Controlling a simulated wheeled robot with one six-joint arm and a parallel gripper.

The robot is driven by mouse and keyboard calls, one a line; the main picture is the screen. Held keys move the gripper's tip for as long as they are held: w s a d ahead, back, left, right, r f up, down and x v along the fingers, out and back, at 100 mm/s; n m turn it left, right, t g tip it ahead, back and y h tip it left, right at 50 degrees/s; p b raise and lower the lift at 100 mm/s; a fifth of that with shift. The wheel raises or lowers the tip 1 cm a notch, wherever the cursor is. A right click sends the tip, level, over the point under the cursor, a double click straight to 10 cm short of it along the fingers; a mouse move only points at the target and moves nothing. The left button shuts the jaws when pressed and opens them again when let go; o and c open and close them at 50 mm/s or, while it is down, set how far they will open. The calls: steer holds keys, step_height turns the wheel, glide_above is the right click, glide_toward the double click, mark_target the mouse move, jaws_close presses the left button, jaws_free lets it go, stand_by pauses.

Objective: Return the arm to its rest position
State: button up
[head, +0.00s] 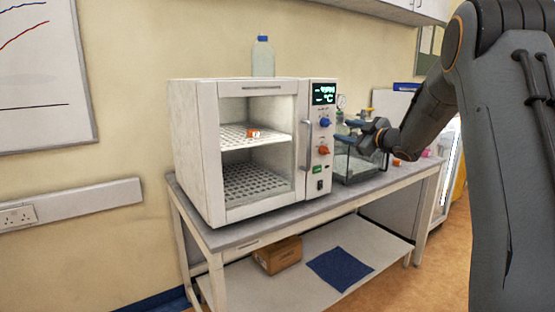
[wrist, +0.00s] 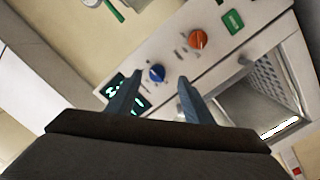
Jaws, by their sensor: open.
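My arm reaches in from the right in the head view. My gripper (head: 358,130) is in front of the bench, just right of the white oven's control panel. In the wrist view my gripper (wrist: 158,88) has its two fingers apart with nothing between them. They point toward the oven's panel (wrist: 222,62), with the blue knob (wrist: 157,73) seen between and beyond the tips. The white oven (head: 196,150) stands on the bench, and its door looks shut. A small orange and white item (head: 253,134) is on its upper shelf.
The grey bench (head: 345,187) carries the oven and a glass-sided box (head: 350,168) behind my gripper. A bottle (head: 262,58) stands on top of the oven. A cardboard box (head: 278,256) and a blue mat (head: 340,268) lie on the lower shelf. Floor shows at right.

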steer(key=s+a+f+m+g+h, duration=0.3)
steer(key=s+f+m+g+h, duration=0.15)
steer(key=s+f, duration=0.55)
steer(key=s+a+f+m+g+h, duration=0.3)
steer(key=s+f+m, duration=0.4)
steer(key=s, duration=0.6)
steer(key=s+a+f+g, duration=0.2)
steer(key=s+f, duration=0.1)
steer(key=s, duration=0.5)
steer(key=s+a+f+m+g, duration=0.1)
steer(key=s+a+f+g, duration=0.2)
steer(key=s, duration=0.6)
steer(key=s+a+f+g, duration=0.2)
steer(key=s+f, duration=0.1)
steer(key=s, duration=0.6)
steer(key=shift+s+a+g+y, duration=0.25)
steer(key=shift+a+g+y, duration=0.1)
